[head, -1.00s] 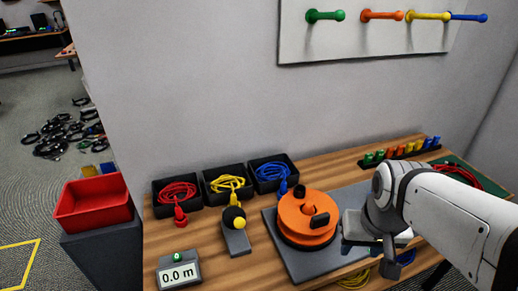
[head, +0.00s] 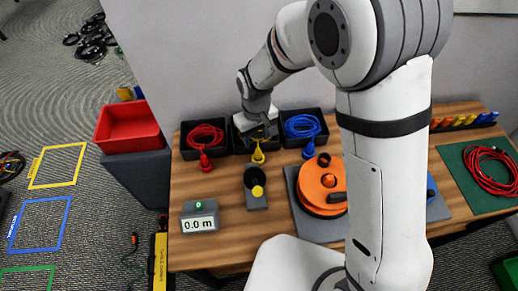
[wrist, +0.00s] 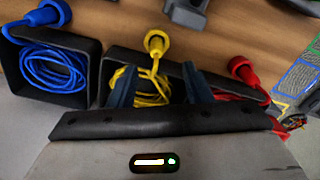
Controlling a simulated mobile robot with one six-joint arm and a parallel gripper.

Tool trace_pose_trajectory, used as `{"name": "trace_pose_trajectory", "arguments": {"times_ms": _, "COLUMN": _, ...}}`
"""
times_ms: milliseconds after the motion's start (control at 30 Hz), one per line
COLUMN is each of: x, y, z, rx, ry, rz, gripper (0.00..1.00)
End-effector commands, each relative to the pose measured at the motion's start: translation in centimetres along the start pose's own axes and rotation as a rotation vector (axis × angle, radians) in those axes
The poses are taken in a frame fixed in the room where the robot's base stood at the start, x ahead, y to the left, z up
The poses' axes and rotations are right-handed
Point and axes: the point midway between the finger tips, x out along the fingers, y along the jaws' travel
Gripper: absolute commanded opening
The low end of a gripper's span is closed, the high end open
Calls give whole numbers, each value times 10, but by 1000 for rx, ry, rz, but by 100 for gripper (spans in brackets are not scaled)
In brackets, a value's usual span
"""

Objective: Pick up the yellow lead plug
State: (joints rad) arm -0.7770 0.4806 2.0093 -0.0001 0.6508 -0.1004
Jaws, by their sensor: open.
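The yellow lead plug (head: 258,157) rests on the wooden table in front of the middle black bin, its yellow cable running back into that bin. In the wrist view the yellow plug (wrist: 155,42) lies beyond my fingertips, with the cable passing between them. My gripper (wrist: 152,84) is open and empty, its two dark fingers over the middle bin on either side of the yellow cable (wrist: 152,88). In the head view my gripper (head: 260,134) hangs over the middle bin, behind the plug, partly hiding the bin.
The red plug (head: 205,162) and blue plug (head: 308,150) lie close on either side, before their bins. An orange reel (head: 317,192) is to the right, a length display (head: 199,222) to the front left.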

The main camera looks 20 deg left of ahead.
Motion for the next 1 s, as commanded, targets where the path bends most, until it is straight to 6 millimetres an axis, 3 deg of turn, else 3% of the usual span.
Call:
{"name": "trace_pose_trajectory", "arguments": {"times_ms": 600, "x": 71, "y": 2, "z": -1, "rx": -13, "ry": -4, "rz": 0, "gripper": 45}}
{"name": "trace_pose_trajectory", "arguments": {"times_ms": 933, "x": 79, "y": 2, "z": -2, "rx": -14, "ry": -1, "rz": 0, "gripper": 45}}
{"name": "trace_pose_trajectory", "arguments": {"times_ms": 1000, "x": 79, "y": 2, "z": -2, "rx": -14, "ry": -1, "rz": 0, "gripper": 40}}
